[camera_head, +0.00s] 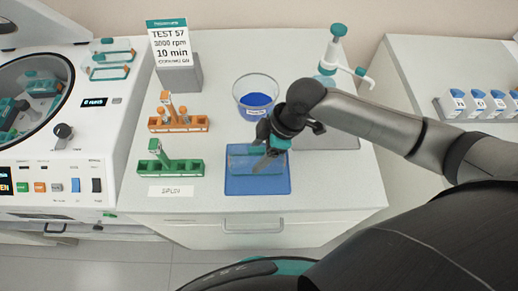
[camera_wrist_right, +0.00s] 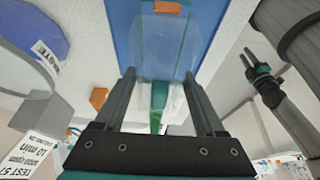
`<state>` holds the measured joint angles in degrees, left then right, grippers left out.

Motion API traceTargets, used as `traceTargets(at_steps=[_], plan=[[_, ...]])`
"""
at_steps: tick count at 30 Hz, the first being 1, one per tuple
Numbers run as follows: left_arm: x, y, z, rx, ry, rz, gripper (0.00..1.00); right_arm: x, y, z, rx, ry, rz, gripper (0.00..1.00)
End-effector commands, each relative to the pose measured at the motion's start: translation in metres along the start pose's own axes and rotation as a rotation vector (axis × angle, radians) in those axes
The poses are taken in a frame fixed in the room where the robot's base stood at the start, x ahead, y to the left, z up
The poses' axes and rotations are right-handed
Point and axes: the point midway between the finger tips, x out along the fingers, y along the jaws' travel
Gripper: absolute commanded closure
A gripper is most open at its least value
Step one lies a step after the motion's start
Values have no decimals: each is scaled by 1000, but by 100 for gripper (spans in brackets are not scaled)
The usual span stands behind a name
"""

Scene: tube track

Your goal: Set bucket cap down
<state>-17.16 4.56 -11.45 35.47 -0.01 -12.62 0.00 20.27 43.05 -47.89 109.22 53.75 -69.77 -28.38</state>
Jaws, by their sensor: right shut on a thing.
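The bucket cap (camera_wrist_right: 165,45) is a clear, see-through piece, with a green part (camera_wrist_right: 156,110) below it in the right wrist view. My right gripper (camera_head: 263,143) is shut on the cap, which shows between its fingers. In the head view the clear cap (camera_head: 243,150) is over the blue mat (camera_head: 258,187); I cannot tell whether it touches the mat. The arm and gripper hide part of it. My left gripper (camera_wrist_right: 246,58) is outside the head view; it shows small in the right wrist view, its fingers apart and empty.
A cup with blue contents (camera_head: 256,90) stands behind the mat. An orange rack (camera_head: 178,123) and a green rack (camera_head: 170,167) are to the left, near a centrifuge (camera_head: 60,130). A sign (camera_head: 171,44) and a pump bottle (camera_head: 334,55) stand farther back. The mat's front is clear.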

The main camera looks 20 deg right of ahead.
Motion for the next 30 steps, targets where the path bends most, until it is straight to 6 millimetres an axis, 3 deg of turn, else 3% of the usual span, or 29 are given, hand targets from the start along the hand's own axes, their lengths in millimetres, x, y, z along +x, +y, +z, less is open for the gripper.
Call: traceTargets(at_steps=[30], plan=[[-5,0,0,1,0,0,70,7,0,3,0,0,0,82]])
